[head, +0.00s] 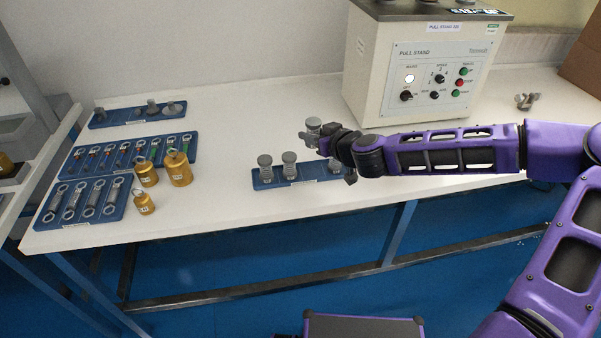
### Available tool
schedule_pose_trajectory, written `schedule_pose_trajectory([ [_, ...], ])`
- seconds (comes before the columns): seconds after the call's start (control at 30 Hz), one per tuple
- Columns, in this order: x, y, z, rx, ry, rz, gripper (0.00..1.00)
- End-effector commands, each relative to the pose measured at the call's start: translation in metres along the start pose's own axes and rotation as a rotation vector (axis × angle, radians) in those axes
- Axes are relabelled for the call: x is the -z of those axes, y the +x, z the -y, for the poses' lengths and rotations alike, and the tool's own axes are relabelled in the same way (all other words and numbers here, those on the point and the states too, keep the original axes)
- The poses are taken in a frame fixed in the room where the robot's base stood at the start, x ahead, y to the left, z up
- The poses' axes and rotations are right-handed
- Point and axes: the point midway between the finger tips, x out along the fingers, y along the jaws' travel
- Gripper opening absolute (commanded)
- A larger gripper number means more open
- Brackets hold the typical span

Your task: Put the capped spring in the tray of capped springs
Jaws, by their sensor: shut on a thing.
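The blue tray of capped springs (310,177) lies near the front edge of the white bench. Two grey capped springs, one at the left end (265,166) and one beside it (289,164), stand upright in it. Another grey piece (335,165) shows at the tray's right part, partly hidden by my wrist. My gripper (317,138) is shut on a grey capped spring (313,124), which looks roughly upright above and behind the tray. Its lower part is hidden by the gripper, and the fingers are hard to make out.
The pull stand machine (435,85) stands behind my forearm. Brass weights (179,169) and blue trays of wrenches (82,213) and coloured-banded parts (129,160) lie to the left. A grey-part tray (137,115) is farther back. A small metal part (527,101) lies right. Bench between is clear.

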Motion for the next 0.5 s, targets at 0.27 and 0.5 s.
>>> schedule_pose_trajectory([
  [0.27, -0.041, 0.017, 0.001, 0.002, 0.007, 0.0, 0.0],
  [0.5, -0.057, 0.023, 0.0, 0.001, 0.003, 0.0, 0.0],
])
